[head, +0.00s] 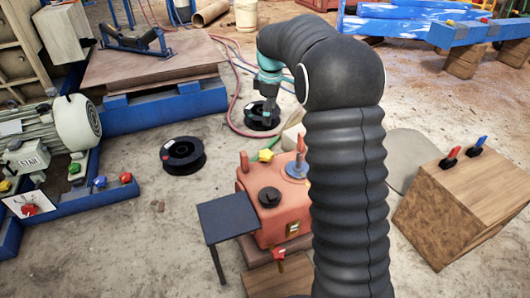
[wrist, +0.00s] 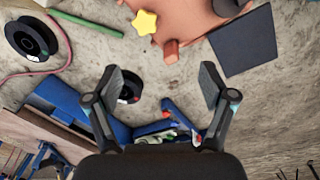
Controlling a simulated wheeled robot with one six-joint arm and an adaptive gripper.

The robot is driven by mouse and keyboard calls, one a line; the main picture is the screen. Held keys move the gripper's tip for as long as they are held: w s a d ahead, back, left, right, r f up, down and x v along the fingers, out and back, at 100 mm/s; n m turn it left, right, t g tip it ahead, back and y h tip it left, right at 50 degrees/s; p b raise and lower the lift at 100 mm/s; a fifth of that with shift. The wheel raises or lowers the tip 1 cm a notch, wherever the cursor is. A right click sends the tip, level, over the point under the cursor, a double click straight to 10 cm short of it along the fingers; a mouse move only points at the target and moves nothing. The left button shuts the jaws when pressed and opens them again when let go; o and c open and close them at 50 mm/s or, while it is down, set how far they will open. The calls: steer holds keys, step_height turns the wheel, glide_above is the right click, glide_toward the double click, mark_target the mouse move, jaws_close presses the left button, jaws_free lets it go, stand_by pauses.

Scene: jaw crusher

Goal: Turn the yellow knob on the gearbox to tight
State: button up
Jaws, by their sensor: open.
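In the wrist view the yellow knob (wrist: 146,22) shows near the top edge, next to part of the gearbox (wrist: 190,15). My gripper (wrist: 165,85) is open and empty, apart from the knob, with the knob beyond the fingertips. In the head view my gripper (head: 269,108) is beyond the gearbox, over a black spool, partly hidden by my arm. The knob's setting marks cannot be read.
Black spools (head: 183,156) lie on the floor. A dark square plate (head: 235,214) juts out beside the gearbox, and a red post (wrist: 171,50) sticks out near the knob. A wooden block (head: 450,215) stands right. Blue machine frames stand left. Hoses cross the floor.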

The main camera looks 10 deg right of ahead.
mark_target(266, 154)
steer(key=w+f+n, duration=0.1)
steer(key=w+f, duration=0.1)
steer(key=f, duration=0.5)
steer(key=w+f+n+b, duration=0.1)
steer(key=f, duration=0.6)
steer(key=w+f+g+b, duration=0.1)
steer(key=w+f, duration=0.1)
steer(key=f, duration=0.6)
steer(key=shift+w+n, duration=0.35)
steer(key=shift+n, duration=0.05)
steer(key=shift+c, duration=0.2)
steer(key=shift+r, duration=0.1)
steer(key=c, duration=1.1)
